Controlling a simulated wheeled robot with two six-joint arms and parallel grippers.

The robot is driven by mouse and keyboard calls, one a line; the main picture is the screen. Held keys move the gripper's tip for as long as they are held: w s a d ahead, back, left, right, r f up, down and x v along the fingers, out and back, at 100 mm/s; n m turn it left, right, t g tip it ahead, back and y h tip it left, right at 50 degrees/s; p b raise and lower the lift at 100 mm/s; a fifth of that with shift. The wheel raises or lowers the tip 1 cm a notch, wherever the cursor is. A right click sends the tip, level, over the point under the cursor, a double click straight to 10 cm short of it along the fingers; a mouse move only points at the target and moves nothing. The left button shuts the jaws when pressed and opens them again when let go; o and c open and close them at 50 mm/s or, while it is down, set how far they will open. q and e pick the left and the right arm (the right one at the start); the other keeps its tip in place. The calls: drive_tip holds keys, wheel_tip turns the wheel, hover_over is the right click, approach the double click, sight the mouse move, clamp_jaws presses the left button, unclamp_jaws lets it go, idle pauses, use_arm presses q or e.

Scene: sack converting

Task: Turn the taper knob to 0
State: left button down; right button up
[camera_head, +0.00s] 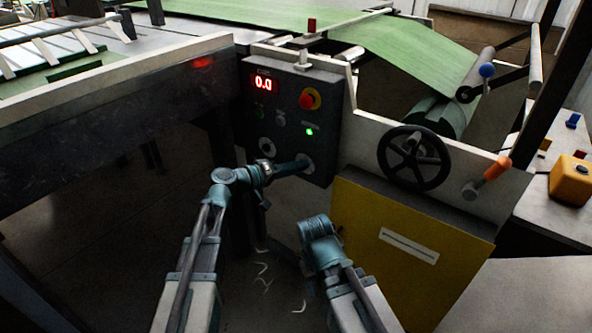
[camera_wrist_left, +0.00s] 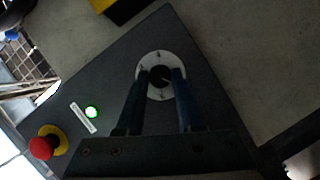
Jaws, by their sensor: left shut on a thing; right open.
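The dark control panel (camera_head: 288,112) has a red display (camera_head: 263,84) reading 0.0. A knob on a white round dial (camera_head: 307,164) sits at the panel's lower right; I take it to be the taper knob. My left gripper (camera_head: 299,166) reaches it from the left and is shut on it. In the left wrist view, the black knob (camera_wrist_left: 160,76) lies between the fingertips of my left gripper (camera_wrist_left: 160,80). Dial marks ring it, but the numbers are too small to read. My right gripper (camera_head: 318,228) is open, low in front of the yellow cabinet; its fingertips are hard to make out.
A second white dial (camera_head: 266,146) is left of the knob. A red emergency button (camera_head: 309,98) and a lit green lamp (camera_head: 310,132) are above. A black handwheel (camera_head: 413,158) and yellow cabinet (camera_head: 400,245) are to the right.

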idle(0.4)
use_arm(q)
drive_tip(key=c, duration=0.5)
unclamp_jaws()
drive_tip(key=shift+c, duration=0.2)
drive_tip(key=p+v, duration=0.2)
drive_tip(key=v, duration=1.1)
drive_tip(key=shift+s+a, duration=0.25)
drive_tip(key=shift+a, duration=0.15)
